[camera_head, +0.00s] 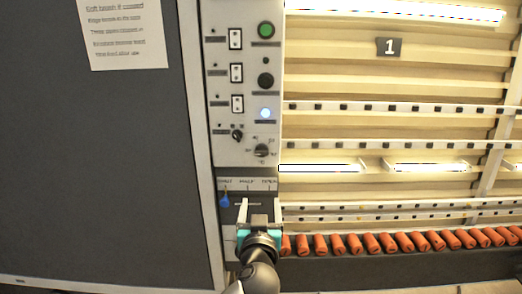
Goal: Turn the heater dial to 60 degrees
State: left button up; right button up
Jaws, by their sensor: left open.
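The control panel (221,146) is an upright pale strip in the middle of the head view. Near its bottom is a dark round dial (262,150) with small marks around it. A smaller black knob (237,135) sits up and to its left. The labels are too small to read, so I cannot tell the dial's setting or which is the heater's. My left gripper (260,205) is below the dial, pointing up, with its two pale fingers apart and nothing visible between them. It appears clear of both knobs. My right gripper is out of view.
Above the dials are switches (236,72), a green button (266,30), a black button (265,80) and a lit blue-white light (265,113). A blue handle (224,200) is left of my gripper. A row of orange rollers (354,243) and lit racks lie right.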

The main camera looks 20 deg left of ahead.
pick_arm(q)
notch_tip(320, 180, up, 5)
jog(key=t, duration=0.1)
jog(key=n+p, duration=0.1)
jog(key=p, duration=0.2)
send_near(262, 155)
jog(key=shift+y, duration=0.3)
jog(key=x, duration=0.6)
jog(key=shift+w+r, duration=0.1)
jog(key=shift+w, duration=0.2)
jog(key=shift+x, duration=1.3)
grip_shut()
